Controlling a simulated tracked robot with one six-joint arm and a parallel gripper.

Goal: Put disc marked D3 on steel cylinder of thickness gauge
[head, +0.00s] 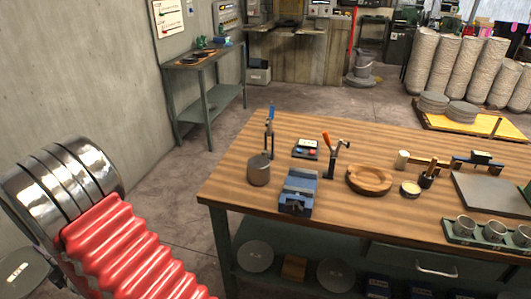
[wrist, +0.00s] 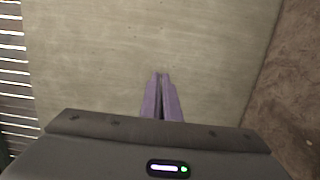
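A grey cylinder (head: 259,170) stands at the left end of the wooden workbench, with a blue-handled upright part behind it. It may be the thickness gauge's steel cylinder, but I cannot tell for sure. Pale round discs lie on the shelf under the bench, one at the left (head: 255,256) and one further right (head: 336,274). Another dark disc with a white label (head: 20,273) shows at the lower left edge. No marking D3 is readable. My gripper (wrist: 161,80) shows in the wrist view with its two purple fingers together and nothing between them, facing a bare wall. It is away from the bench.
A side table (head: 207,62) stands by the wall, with open floor between.

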